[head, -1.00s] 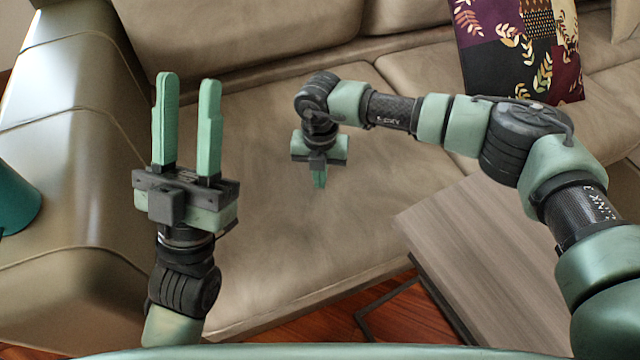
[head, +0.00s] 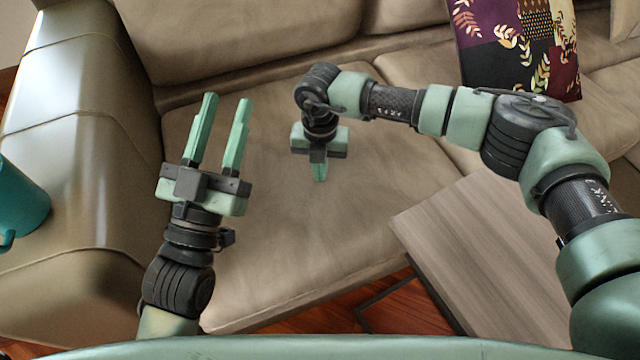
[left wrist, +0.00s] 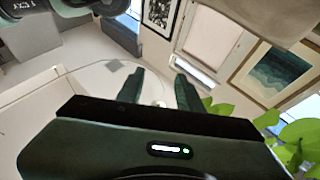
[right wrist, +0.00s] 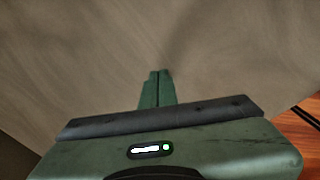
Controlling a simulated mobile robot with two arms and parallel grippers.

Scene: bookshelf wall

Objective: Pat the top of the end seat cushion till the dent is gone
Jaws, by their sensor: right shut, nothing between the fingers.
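The end seat cushion (head: 290,245) is beige and lies between the sofa's left arm and the neighbouring seat. Its surface looks mostly smooth, with faint shading near the middle; I cannot tell how deep any dent is. My right gripper (head: 320,172) is shut and empty, pointing down over the cushion's middle. In the right wrist view its fingertips (right wrist: 159,76) are together over the cushion (right wrist: 80,50); contact is unclear. My left gripper (head: 223,128) is open and empty, pointing up above the cushion's left part.
A wooden side table (head: 480,250) stands at the cushion's front right, below my right arm. The sofa arm (head: 75,150) borders the left, with a teal object (head: 20,200) beside it. A patterned pillow (head: 520,50) leans on the backrest at right.

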